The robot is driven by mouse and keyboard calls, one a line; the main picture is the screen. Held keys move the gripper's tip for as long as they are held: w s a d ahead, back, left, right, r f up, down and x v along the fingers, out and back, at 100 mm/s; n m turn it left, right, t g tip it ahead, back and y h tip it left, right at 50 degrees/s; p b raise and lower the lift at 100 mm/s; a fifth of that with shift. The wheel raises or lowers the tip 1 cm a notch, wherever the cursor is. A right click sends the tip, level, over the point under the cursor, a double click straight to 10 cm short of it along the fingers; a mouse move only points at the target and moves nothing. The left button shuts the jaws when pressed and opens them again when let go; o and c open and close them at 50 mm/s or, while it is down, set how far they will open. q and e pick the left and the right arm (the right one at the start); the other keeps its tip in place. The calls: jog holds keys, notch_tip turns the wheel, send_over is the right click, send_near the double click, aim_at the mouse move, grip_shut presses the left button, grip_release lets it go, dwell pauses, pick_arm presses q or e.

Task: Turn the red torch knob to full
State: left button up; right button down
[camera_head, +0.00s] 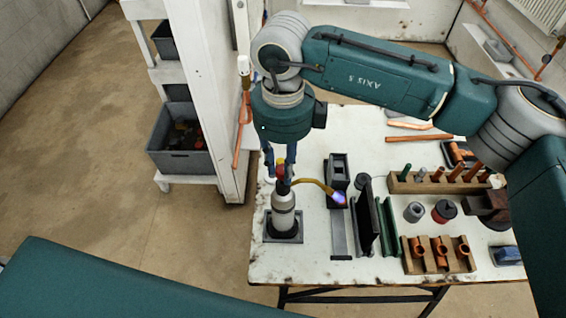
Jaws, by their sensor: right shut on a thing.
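The torch (284,212) is a pale grey canister standing upright in a dark square base at the left of the workbench. Its brass tube (315,184) bends right to a nozzle with a small blue-violet flame (340,198). The red knob (281,169) is on top of the torch, partly hidden by fingers. My right gripper (281,176) points down over the torch and is shut on the red knob. The knob's turn angle is too small to read. My left gripper is out of view.
Right of the torch are a grey tray (340,232), dark and green upright plates (387,226), and wooden racks (436,257) with copper fittings. A white shelf post (205,100) and grey bins (183,150) stand left of the workbench (320,270).

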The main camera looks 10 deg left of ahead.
aim_at(283, 170)
jog(key=c, duration=1.4)
grip_release()
jog(key=shift+c, duration=0.2)
jog(key=shift+r, duration=0.15)
notch_tip(283, 170, up, 12)
